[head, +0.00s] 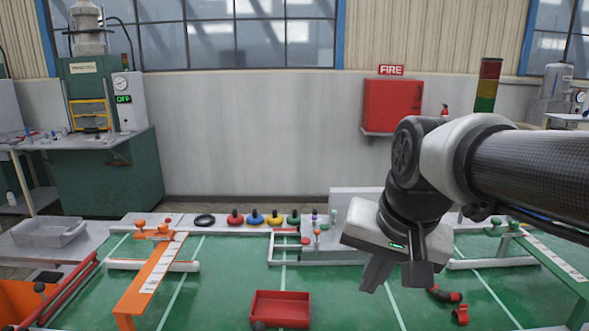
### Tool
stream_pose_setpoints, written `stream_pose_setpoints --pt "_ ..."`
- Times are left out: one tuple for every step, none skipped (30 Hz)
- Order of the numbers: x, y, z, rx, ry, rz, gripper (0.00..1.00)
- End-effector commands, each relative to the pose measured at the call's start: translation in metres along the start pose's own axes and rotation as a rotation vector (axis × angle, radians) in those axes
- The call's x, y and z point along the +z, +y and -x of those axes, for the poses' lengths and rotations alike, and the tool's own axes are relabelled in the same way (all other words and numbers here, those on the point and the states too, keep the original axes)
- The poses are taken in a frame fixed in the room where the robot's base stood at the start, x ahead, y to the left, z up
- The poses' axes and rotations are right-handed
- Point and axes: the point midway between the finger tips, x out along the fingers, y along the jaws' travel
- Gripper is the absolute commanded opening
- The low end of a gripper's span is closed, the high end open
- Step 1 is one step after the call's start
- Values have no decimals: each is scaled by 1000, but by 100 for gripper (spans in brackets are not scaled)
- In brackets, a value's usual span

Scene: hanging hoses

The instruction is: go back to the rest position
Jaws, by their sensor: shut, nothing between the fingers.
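My gripper (398,275) hangs at the end of my arm on the right side of the head view, pointing down. It is shut and holds nothing. It is over the green floor area, apart from the things around it. My arm reaches in from the right edge and hides part of the wall and the grey ledge behind it.
A red tray (280,308) is at front centre. An orange stand (152,275) is at left and a green stand (545,260) at right. Several coloured knobs (255,218) line the back ledge. A black and red hose piece (444,295) lies right of my gripper.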

Motion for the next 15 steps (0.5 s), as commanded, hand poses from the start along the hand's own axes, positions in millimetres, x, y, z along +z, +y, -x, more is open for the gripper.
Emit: stream_pose_setpoints --pt "13 9 5 2 22 48 0" --pt "20 13 6 5 32 79 0" --pt "28 19 7 9 45 117 0" --pt "34 22 8 12 53 144 0" --pt "40 26 8 16 61 170 0" --pt "48 31 8 21 72 204 0" --pt "53 35 8 25 81 228 0" --pt "58 38 8 30 89 253 0" --pt "65 42 8 37 100 285 0" --pt "70 46 7 42 108 310 0" --pt "75 49 6 48 115 333 0" --pt "75 49 15 53 119 352 0" --pt "69 46 27 51 116 349 0" --pt "67 44 32 51 114 348 0" --pt "64 43 40 51 113 347 0"
